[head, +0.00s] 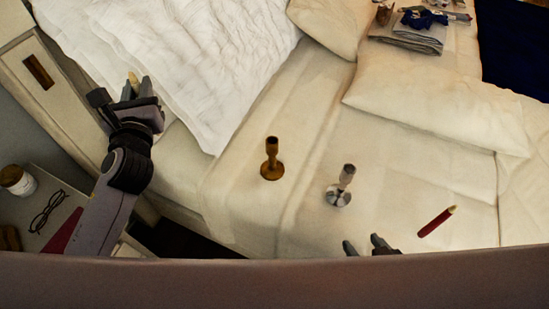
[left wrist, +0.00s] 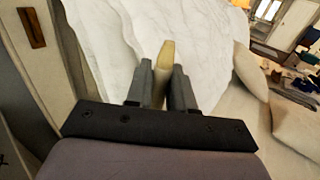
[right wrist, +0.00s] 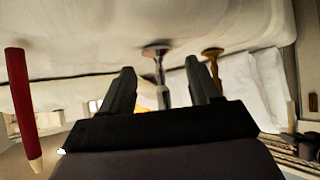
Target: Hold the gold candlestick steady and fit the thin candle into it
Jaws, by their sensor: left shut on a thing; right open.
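The gold candlestick (head: 271,170) stands upright on the bed, with nothing in its cup; it also shows in the right wrist view (right wrist: 213,58). My left gripper (head: 136,86) is shut on a pale yellowish candle (left wrist: 164,60), whose tip sticks up between the fingers. It is held near the bed's left edge, well left of the gold candlestick. The candle's lower part is hidden by the gripper. My right gripper (head: 367,246) is open and empty at the bottom of the head view, below and right of the gold candlestick, touching neither candlestick.
A silver candlestick (head: 340,192) stands right of the gold one, nearer my right gripper. A red candle (head: 436,222) with a pale tip lies at the right. White bedding (head: 205,60) and pillows (head: 435,105) lie beyond. A nightstand holds glasses (head: 48,211) and a jar (head: 17,180).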

